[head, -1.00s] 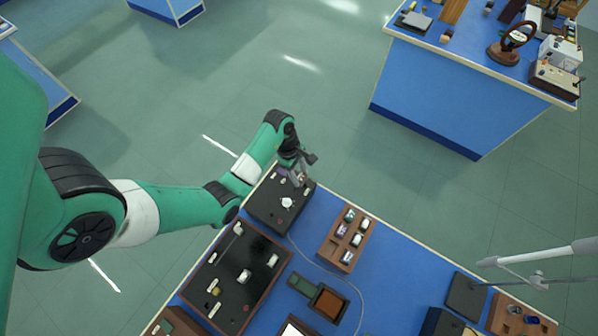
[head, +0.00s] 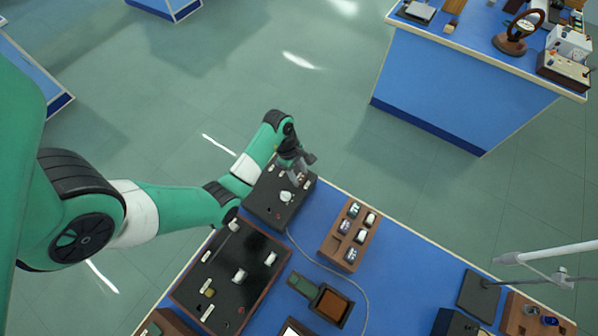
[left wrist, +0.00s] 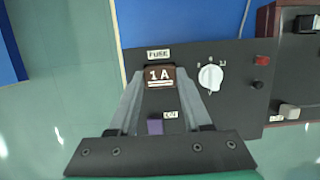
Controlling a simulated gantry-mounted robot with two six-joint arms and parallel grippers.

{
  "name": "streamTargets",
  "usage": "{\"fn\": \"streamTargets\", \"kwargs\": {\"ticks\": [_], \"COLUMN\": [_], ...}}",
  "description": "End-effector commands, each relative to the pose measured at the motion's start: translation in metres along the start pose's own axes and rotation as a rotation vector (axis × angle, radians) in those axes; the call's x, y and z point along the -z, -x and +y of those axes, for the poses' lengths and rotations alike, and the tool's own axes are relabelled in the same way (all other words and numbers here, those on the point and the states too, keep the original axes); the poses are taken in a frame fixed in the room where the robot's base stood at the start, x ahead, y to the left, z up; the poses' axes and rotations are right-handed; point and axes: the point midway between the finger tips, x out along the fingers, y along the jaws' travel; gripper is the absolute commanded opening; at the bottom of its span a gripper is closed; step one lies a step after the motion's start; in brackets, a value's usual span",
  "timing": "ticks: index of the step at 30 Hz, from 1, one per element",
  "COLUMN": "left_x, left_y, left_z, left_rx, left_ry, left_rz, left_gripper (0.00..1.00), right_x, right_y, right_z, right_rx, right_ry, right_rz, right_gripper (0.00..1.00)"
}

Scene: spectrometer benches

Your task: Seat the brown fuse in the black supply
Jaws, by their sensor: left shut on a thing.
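The brown fuse (left wrist: 160,76), marked 1A, sits between my left fingertips just below the FUSE label (left wrist: 159,54) on the black supply (left wrist: 232,108). My left gripper (left wrist: 160,82) is shut on the fuse from both sides. The fuse hides its slot, so I cannot tell how deep it sits. The supply's white knob (left wrist: 210,77) and purple switch (left wrist: 155,127) also show. In the head view, the black supply (head: 264,207) is at the bench's upper corner, with my left gripper (head: 304,177) over its far edge; the fuse is hard to make out there.
A wooden rack of small cylinders (head: 338,247) stands right of the supply. A large black panel (head: 222,258) lies in front, and a grey cable (head: 325,266) runs nearby. A rod stand (head: 480,292) is at right. Open floor lies beyond the bench edge.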

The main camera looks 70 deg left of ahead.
Motion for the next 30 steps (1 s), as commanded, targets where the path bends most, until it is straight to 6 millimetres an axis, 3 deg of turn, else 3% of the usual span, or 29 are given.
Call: {"fn": "streamTargets", "kwargs": {"ticks": [8,9,14,24,30], "left_x": [0.000,0.000,0.000,0.000,-0.001], "left_y": [-0.001,-0.001,-0.001,0.002,0.034], "left_z": [0.000,0.000,0.000,0.000,0.001], "left_rx": [0.000,0.000,0.000,-0.001,-0.005], "left_ry": [0.000,0.000,0.000,0.000,0.000], "left_rz": [0.000,0.000,0.000,0.000,0.000], "left_gripper": [0.00,0.52,0.81,0.84,0.84], "right_x": [-0.001,-0.001,-0.001,0.000,0.008], "right_y": [0.001,0.001,0.001,0.000,-0.009], "right_z": [0.000,0.000,0.000,0.000,0.000], "right_rx": [0.000,0.000,0.000,0.000,0.000], "right_ry": [0.000,0.000,0.000,0.000,0.000], "right_rz": [0.000,0.000,0.000,0.000,0.000], "right_gripper": [0.50,0.50,0.50,0.50,0.50]}}
